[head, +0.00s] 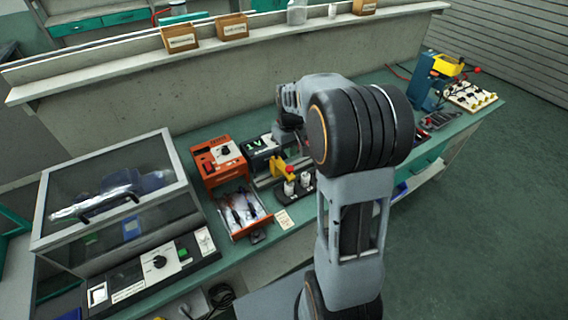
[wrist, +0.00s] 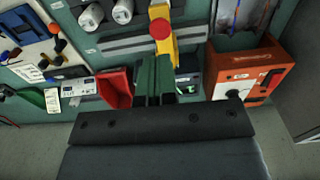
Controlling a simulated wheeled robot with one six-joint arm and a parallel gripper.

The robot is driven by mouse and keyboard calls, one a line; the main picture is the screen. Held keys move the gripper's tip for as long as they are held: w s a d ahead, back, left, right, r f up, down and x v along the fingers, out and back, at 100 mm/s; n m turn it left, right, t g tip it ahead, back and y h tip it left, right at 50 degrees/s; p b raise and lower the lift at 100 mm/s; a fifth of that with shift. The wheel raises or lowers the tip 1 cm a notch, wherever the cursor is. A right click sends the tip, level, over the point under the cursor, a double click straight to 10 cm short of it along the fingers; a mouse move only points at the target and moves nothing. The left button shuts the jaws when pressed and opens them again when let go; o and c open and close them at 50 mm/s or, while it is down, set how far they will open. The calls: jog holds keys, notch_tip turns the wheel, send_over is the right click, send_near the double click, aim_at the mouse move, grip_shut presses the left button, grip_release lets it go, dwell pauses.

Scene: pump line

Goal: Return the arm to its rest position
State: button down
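My arm (head: 352,130) rises in front of the bench in the head view and bends over it. Its far end reaches down behind the big dark joint, so the fingertips are hard to make out there. In the wrist view my gripper (wrist: 157,64) shows as two dark fingers close together in front of a black bar. They look shut, with nothing visible between them. A yellow piece with a red knob (wrist: 161,30) appears just beyond the fingertips. It also shows on the bench in the head view (head: 283,171). I cannot tell whether the fingers touch it.
An orange unit (head: 222,160) with an open drawer (head: 246,212) of tools stands left of the arm. A clear-lidded case (head: 110,195) is at the left. A blue and yellow device (head: 436,78) stands far right. A shelf (head: 230,48) with small boxes runs behind. The right floor is clear.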

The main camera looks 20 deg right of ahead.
dwell(0.4)
jog(key=s+a+r+t, duration=0.2)
jog(key=s+a+r, duration=0.1)
jog(key=s, duration=0.5)
jog(key=s+a+r+m+t, duration=0.1)
jog(key=s+a+r+t, duration=0.1)
jog(key=s+a+r, duration=0.2)
jog(key=s+a, duration=0.2)
jog(key=s, duration=0.2)
jog(key=shift+r, duration=0.15)
jog(key=shift+a, duration=0.1)
